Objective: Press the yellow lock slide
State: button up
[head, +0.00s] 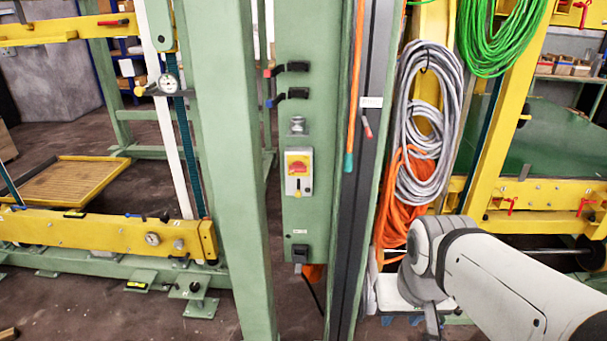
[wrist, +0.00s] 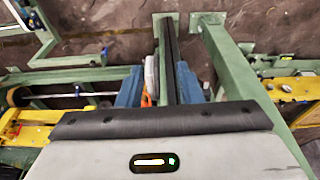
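A grey switch box (head: 291,188) with a yellow plate and a red part (head: 298,167) is mounted on the green post (head: 308,222) in the middle of the head view. The yellow lock slide is too small to make out surely on it. My arm comes in from the lower right, with its wrist end well to the right of the box and apart from it. The wrist view shows a pale housing of mine with a black edge and a small lit green light, and the switch box is not seen there.
A dark vertical rail (head: 370,150) stands just right of the box. A wide green column (head: 232,150) stands on its left.

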jog(key=shift+w, duration=0.1)
jog(key=shift+c, duration=0.6)
jog(key=w+f+m+t+b, duration=0.1)
jog(key=w, duration=0.1)
jog(key=w+f+m+t+b, duration=0.1)
jog(key=w+b, duration=0.1)
jog(key=w, duration=0.1)
jog(key=w+a+f+b, duration=0.1)
jog(key=w+f, duration=0.1)
jog(key=w, duration=0.1)
jog(key=shift+m+t+b, duration=0.3)
jog(key=shift+m+t, duration=0.1)
grip_shut()
jog(key=w+a+f+m+t+y+b, duration=0.1)
jog(key=w+a+f+m+t+b, duration=0.15)
jog(key=w+m+t+b, duration=0.35)
jog(key=w+a+f+m+t+y+b, duration=0.1)
jog(key=w+a+f+b, duration=0.15)
jog(key=w, duration=0.55)
jog(key=w+a+f+m+t+y+b, duration=0.1)
jog(key=w+a+m+t+b, duration=0.3)
jog(key=w, duration=0.4)
jog(key=w+a+f+m+t+y+b, duration=0.2)
jog(key=a+f+m+t+y+b, duration=0.2)
jog(key=b, duration=0.5)
jog(key=m+t, duration=0.2)
jog(key=m, duration=0.1)
jog(key=shift+m, duration=0.3)
jog(key=shift+a, duration=0.1)
